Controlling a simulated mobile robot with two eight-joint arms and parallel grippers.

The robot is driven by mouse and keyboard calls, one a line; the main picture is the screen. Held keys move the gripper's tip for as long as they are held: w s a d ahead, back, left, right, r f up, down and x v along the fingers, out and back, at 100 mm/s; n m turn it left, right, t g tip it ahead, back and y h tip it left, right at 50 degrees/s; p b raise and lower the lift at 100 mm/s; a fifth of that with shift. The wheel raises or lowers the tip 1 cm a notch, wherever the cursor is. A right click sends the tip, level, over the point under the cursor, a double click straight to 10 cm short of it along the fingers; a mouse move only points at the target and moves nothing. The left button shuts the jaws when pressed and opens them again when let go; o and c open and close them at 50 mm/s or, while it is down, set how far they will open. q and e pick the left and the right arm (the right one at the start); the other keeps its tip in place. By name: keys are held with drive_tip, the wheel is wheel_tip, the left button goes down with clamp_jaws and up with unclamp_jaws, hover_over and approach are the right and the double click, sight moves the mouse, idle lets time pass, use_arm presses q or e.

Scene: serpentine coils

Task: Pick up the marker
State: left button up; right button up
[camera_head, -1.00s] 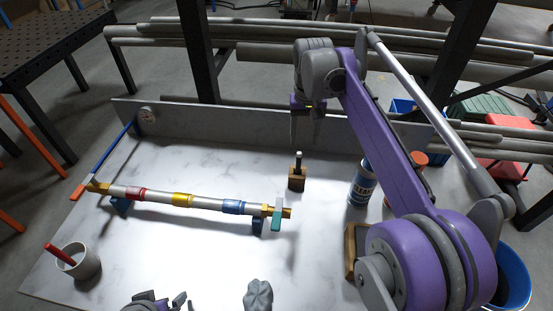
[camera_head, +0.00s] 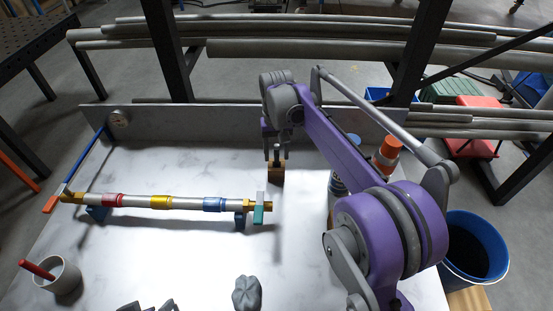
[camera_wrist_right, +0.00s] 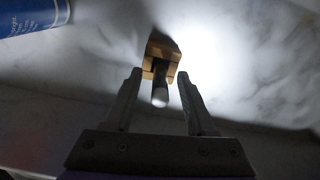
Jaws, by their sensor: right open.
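A dark marker with a pale tip (camera_head: 277,149) stands upright in a small wooden block (camera_head: 276,174) on the white marble-look table. The right wrist view shows the marker (camera_wrist_right: 160,92) and the wooden block (camera_wrist_right: 161,54) in front of the gripper. My right gripper (camera_head: 276,158) is open, its fingers pointing down. In the right wrist view its two fingers (camera_wrist_right: 159,76) lie to either side of the marker, with gaps on both sides. Part of my left gripper (camera_head: 148,306) shows at the bottom edge, mostly cut off.
A pipe with coloured bands (camera_head: 160,202) lies on blue supports at the left. A cup (camera_head: 64,278) holds a red stick. A grey lobed object (camera_head: 246,293) sits at the front. A blue-labelled can (camera_wrist_right: 28,18) stands near the block. A low back wall (camera_head: 215,125) borders the table.

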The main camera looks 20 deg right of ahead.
drive_tip(key=shift+f, duration=0.1)
drive_tip(key=shift+c, duration=0.3)
clamp_jaws()
